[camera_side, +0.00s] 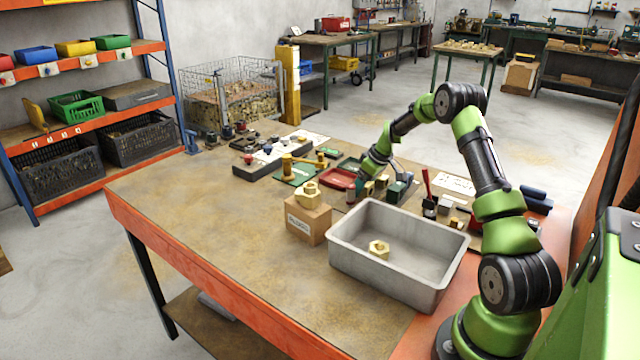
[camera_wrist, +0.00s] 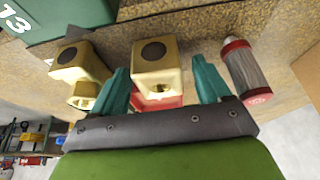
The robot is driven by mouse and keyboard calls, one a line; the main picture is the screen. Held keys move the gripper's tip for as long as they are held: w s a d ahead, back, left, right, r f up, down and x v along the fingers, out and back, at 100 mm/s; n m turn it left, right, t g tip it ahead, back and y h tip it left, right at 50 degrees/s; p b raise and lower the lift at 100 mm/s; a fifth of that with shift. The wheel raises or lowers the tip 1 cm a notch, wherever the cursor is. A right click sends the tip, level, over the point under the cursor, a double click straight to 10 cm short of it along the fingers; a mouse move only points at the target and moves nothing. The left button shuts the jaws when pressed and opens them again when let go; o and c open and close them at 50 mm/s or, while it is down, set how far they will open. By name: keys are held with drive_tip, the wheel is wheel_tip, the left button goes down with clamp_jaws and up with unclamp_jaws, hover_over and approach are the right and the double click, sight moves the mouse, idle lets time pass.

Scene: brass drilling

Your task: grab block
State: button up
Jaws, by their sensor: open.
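In the wrist view, a brass block (camera_wrist: 157,72) with a dark round spot and a hole lies between the two teal fingers of my gripper (camera_wrist: 162,66). The fingers are open, one on each side of it; whether they touch it is hard to tell. A second brass block (camera_wrist: 80,66) is left of the left finger. In the side view my gripper (camera_side: 363,186) is low over the cluttered far part of the bench, and the block between its fingers is mostly hidden there. Another brass piece (camera_side: 306,195) sits on a cardboard box, and one (camera_side: 379,249) lies in the grey bin (camera_side: 345,258).
A red-and-grey cylinder (camera_wrist: 246,70) stands close to the right finger. A green box (camera_wrist: 62,17) is at the upper left of the wrist view. A red tray (camera_side: 338,179) and small tools surround my gripper. The left part of the bench (camera_side: 205,215) is clear.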

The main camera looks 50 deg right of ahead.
clamp_jaws()
idle(0.5)
drive_tip(key=shift+r, duration=0.2)
